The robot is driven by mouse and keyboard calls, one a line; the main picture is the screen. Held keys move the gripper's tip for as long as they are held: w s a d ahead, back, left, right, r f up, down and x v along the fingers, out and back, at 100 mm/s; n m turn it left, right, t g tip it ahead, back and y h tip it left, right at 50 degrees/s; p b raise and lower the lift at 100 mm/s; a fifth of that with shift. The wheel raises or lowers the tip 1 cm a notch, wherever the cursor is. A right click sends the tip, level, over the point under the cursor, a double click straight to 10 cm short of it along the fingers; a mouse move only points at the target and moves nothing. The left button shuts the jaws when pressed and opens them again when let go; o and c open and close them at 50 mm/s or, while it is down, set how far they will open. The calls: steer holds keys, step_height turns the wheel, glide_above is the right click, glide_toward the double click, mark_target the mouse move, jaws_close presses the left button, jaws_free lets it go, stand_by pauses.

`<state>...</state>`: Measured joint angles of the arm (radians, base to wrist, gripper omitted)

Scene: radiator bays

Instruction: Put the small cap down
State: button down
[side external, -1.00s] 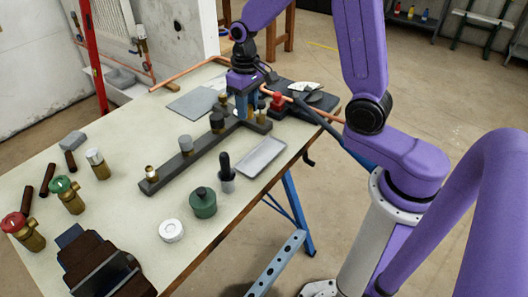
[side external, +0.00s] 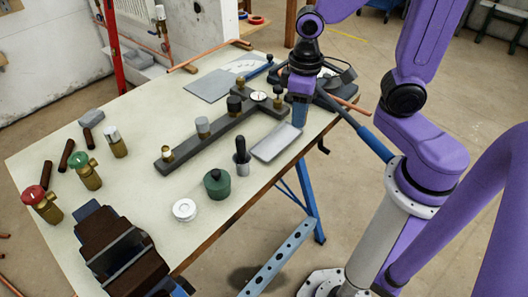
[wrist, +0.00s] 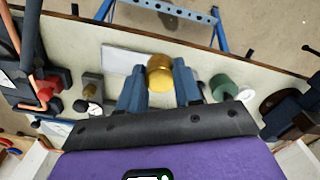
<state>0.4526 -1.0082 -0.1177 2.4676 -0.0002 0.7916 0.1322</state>
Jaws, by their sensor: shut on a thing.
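My gripper (side external: 299,122) is above the bench near the far right end of the grey tray (side external: 276,142) in the side external view. In the wrist view my gripper (wrist: 160,84) has its blue fingers shut on a small brass-coloured cap (wrist: 160,66). The cap is hidden by the fingers in the side external view. The tray (wrist: 121,58) shows just behind the left finger in the wrist view. Whether the cap touches anything below cannot be told.
A dark T-shaped bar (side external: 185,158) with fittings and a dial gauge (side external: 258,96) lies left of my gripper. A black-topped plug (side external: 242,157), a green jar (side external: 217,184), a white ring (side external: 185,210) and a vise (side external: 118,245) stand nearer. A red valve (wrist: 48,92) is at the wrist view's left.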

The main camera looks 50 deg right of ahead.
steer(key=s+n, duration=0.2)
steer(key=s, duration=0.3)
glide_above(264, 153)
step_height(264, 153, down, 9)
steer(key=shift+s+d+f, duration=0.1)
steer(key=shift+s+f, duration=0.05)
steer(key=shift+f, duration=0.25)
steer(key=shift+w+f, duration=0.2)
steer(key=shift+f, duration=1.35)
steer(key=shift+f, duration=0.6)
steer(key=c, duration=0.8)
jaws_free()
steer(key=shift+r, duration=0.15)
